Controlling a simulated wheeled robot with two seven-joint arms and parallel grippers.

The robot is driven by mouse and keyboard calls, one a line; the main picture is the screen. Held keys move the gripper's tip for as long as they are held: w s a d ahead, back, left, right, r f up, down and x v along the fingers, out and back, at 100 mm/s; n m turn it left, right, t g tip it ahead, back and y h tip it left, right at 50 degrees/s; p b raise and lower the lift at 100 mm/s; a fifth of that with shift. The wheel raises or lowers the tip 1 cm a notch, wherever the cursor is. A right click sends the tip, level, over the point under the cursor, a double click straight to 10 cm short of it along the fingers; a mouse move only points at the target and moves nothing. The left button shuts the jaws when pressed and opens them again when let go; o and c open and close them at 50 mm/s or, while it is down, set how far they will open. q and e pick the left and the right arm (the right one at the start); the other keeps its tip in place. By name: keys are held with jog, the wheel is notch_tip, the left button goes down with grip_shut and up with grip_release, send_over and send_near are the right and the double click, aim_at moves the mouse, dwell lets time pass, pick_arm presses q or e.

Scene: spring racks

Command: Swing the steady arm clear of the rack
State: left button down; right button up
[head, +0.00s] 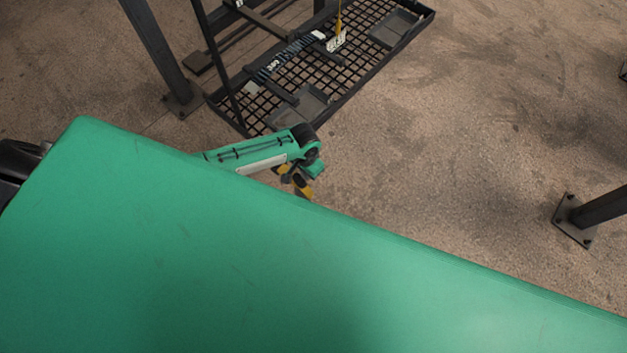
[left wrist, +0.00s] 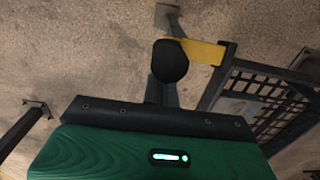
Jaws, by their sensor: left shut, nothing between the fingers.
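The rack (head: 345,80) is a dark metal frame with a mesh floor, low at the top centre of the head view. Dark bars and pale number labels lie across its mesh. I cannot tell which bar is the steady arm. A yellow piece with a white tag (head: 337,42) hangs at its upper part. My left gripper (head: 300,186) is shut and empty, with yellow and dark parts, apart from the rack's near corner. In the left wrist view a black rounded tip and a yellow bar (left wrist: 207,52) show, with the mesh rack (left wrist: 262,97) to the right. My right gripper is out of view.
A dark post (head: 155,50) with a bolted foot stands left of the rack. Another dark post (head: 603,208) with a bolted foot is at the right edge. Bare brown floor (head: 450,150) lies open between the rack and that post.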

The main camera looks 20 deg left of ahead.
pick_arm(q)
jog(key=shift+s+a+p, duration=1.2)
jog(key=shift+s+a, duration=0.3)
jog(key=shift+s, duration=2.5)
jog(key=shift+s+a+p, duration=1.2)
jog(key=shift+s+a, duration=0.25)
jog(key=shift+s, duration=2.55)
jog(key=w+d, duration=0.2)
jog(key=w, duration=0.3)
jog(key=shift+w+b, duration=0.35)
jog(key=shift+d, duration=0.15)
